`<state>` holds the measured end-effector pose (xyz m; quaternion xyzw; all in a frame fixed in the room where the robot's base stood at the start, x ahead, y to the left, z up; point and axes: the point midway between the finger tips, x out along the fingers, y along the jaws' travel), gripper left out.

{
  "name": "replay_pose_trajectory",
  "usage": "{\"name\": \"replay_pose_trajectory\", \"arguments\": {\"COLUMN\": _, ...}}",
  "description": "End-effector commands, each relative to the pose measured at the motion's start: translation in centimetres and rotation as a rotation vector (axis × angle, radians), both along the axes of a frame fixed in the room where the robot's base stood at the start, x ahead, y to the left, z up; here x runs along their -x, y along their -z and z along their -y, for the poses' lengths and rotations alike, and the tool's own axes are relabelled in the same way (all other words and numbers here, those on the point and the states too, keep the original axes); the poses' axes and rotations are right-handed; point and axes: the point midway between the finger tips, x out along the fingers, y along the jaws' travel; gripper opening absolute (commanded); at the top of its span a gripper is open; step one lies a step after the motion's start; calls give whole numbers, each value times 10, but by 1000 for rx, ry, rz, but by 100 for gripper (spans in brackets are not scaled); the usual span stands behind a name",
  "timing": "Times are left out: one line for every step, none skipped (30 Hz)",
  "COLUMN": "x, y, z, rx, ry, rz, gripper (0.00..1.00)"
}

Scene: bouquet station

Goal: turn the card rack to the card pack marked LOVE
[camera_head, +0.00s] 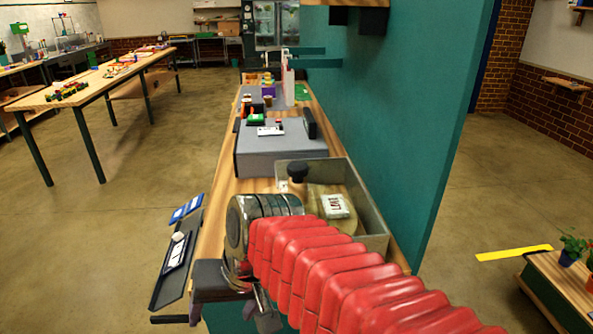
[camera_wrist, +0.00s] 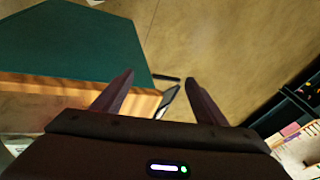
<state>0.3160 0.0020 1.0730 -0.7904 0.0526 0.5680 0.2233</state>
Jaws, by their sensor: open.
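The card rack shows in the head view as a grey open-topped box (camera_head: 375,215) on the wooden bench, with a round tan disc (camera_head: 318,191) inside. A white pack marked LOVE (camera_head: 337,206) lies on the disc, facing up. A black knob (camera_head: 298,172) stands at the box's back left. My red arm hides the front of the box. My gripper (camera_head: 264,308) is low, left of the box, by the bench's front edge, apart from the knob. In the wrist view my gripper (camera_wrist: 160,95) is open and empty, pointing at the bench edge and floor.
A dark tray (camera_head: 177,250) with blue and white cards hangs at the bench's left side. A grey block (camera_head: 277,147) stands behind the box. A teal wall (camera_head: 400,110) rises along the right of the bench.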

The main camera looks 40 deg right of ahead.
Motion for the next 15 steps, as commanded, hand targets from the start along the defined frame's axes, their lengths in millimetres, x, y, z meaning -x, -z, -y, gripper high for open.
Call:
{"name": "replay_pose_trajectory", "arguments": {"x": -7, "y": 2, "z": 2, "rx": -66, "ry": 71, "rz": -33, "gripper": 67}}
{"name": "replay_pose_trajectory", "arguments": {"x": -10, "y": 2, "z": 2, "rx": -109, "ry": 111, "rz": -51, "gripper": 67}}
{"name": "replay_pose_trajectory", "arguments": {"x": -16, "y": 2, "z": 2, "rx": -167, "ry": 167, "rz": -71, "gripper": 67}}
{"name": "replay_pose_trajectory", "arguments": {"x": -20, "y": 2, "z": 2, "rx": -210, "ry": 208, "rz": -87, "gripper": 67}}
{"name": "replay_pose_trajectory", "arguments": {"x": -25, "y": 1, "z": 3, "rx": -254, "ry": 248, "rz": -103, "gripper": 67}}
{"name": "replay_pose_trajectory", "arguments": {"x": -32, "y": 0, "z": 4, "rx": -312, "ry": 302, "rz": -121, "gripper": 67}}
{"name": "replay_pose_trajectory", "arguments": {"x": -37, "y": -1, "z": 6, "rx": -356, "ry": 342, "rz": -136, "gripper": 67}}
{"name": "replay_pose_trajectory", "arguments": {"x": -43, "y": -2, "z": 7, "rx": -401, "ry": 383, "rz": -148, "gripper": 67}}
{"name": "replay_pose_trajectory", "arguments": {"x": -50, "y": -4, "z": 10, "rx": -460, "ry": 435, "rz": -164, "gripper": 67}}
{"name": "replay_pose_trajectory", "arguments": {"x": -56, "y": -5, "z": 13, "rx": -505, "ry": 475, "rz": -177, "gripper": 67}}
{"name": "replay_pose_trajectory", "arguments": {"x": -62, "y": -7, "z": 16, "rx": -551, "ry": 514, "rz": -186, "gripper": 67}}
{"name": "replay_pose_trajectory", "arguments": {"x": -70, "y": -10, "z": 21, "rx": -613, "ry": 566, "rz": -200, "gripper": 67}}
{"name": "replay_pose_trajectory", "arguments": {"x": -77, "y": -12, "z": 25, "rx": -658, "ry": 603, "rz": -208, "gripper": 67}}
{"name": "replay_pose_trajectory", "arguments": {"x": -83, "y": -14, "z": 30, "rx": -706, "ry": 642, "rz": -216, "gripper": 67}}
{"name": "replay_pose_trajectory", "arguments": {"x": -92, "y": -17, "z": 38, "rx": -768, "ry": 691, "rz": -226, "gripper": 67}}
